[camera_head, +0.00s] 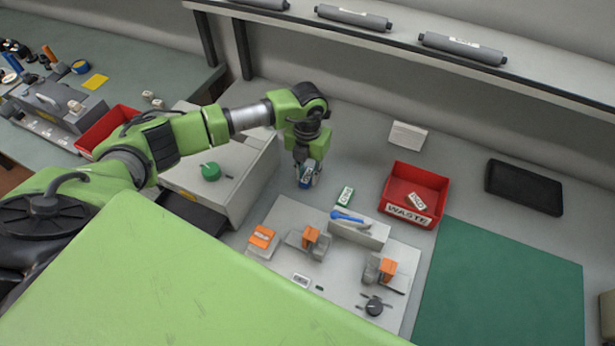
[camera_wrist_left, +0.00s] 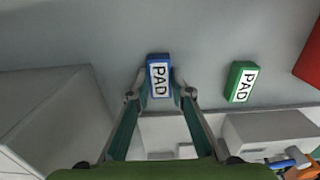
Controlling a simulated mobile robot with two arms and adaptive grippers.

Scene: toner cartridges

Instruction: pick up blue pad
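The blue pad (camera_wrist_left: 158,78) has a white label reading PAD and shows between the fingertips of my left gripper (camera_wrist_left: 160,88) in the left wrist view. The fingertips stand close along both sides of it; I cannot tell whether they press on it. In the head view my left gripper (camera_head: 306,180) points down at the grey table, and the blue pad (camera_head: 304,184) is partly hidden by the fingers. I cannot tell whether the pad is lifted. My right gripper is not in view.
A green pad (camera_head: 344,195) lies just right of the gripper, also in the left wrist view (camera_wrist_left: 241,82). A red WASTE bin (camera_head: 413,194) holds a pad (camera_head: 417,202). A grey box (camera_head: 222,181) stands left. A fixture plate (camera_head: 283,213) is in front. A green mat (camera_head: 508,290) lies right.

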